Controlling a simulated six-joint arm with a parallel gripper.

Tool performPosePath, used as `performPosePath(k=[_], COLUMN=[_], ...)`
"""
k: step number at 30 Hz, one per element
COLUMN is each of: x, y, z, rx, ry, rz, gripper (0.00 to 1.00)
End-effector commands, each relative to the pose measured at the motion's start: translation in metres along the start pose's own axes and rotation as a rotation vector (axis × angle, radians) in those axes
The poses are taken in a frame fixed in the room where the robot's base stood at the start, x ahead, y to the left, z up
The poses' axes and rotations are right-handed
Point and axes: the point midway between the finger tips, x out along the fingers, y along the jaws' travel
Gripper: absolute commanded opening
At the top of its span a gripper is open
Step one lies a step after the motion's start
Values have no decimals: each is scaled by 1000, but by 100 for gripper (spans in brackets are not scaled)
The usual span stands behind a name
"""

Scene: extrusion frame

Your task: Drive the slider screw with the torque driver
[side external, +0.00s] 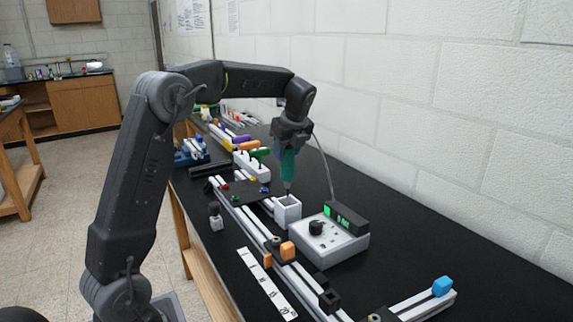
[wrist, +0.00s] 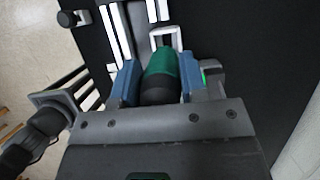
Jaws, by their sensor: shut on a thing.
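My gripper (side external: 291,138) is shut on the torque driver (side external: 288,165), a green tool with a dark end. The driver hangs upright, its thin tip pointing down by the white square holder (side external: 287,210); I cannot tell whether the tip is inside it. In the wrist view the green driver (wrist: 161,68) sits between the blue jaw pads, with the white holder (wrist: 166,37) just beyond it. The extrusion rail (side external: 262,232) runs along the bench, with a dark plate (side external: 243,191) and small coloured pieces on it. I cannot make out the slider screw.
A grey control box (side external: 325,243) with a knob and lit green display stands right of the holder. Coloured tools in a white rack (side external: 252,163) stand behind. A marked white strip (side external: 266,284) lies in front, left of the rail. The black bench is clear at right.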

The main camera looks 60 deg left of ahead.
Motion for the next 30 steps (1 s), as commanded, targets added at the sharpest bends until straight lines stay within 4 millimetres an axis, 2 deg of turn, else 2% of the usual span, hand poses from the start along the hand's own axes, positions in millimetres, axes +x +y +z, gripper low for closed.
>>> performPosePath(k=[5, 9, 16, 21, 30], x=[-34, -59, -80, -83, -83], y=[20, 52, 98, 109, 109], z=[-23, -55, -91, -99, -99], rx=[4, 5, 2, 1, 0], ry=[0, 1, 0, -1, -1], rz=[-8, -7, -4, -2, -1], gripper=[0, 0, 0, 0, 0])
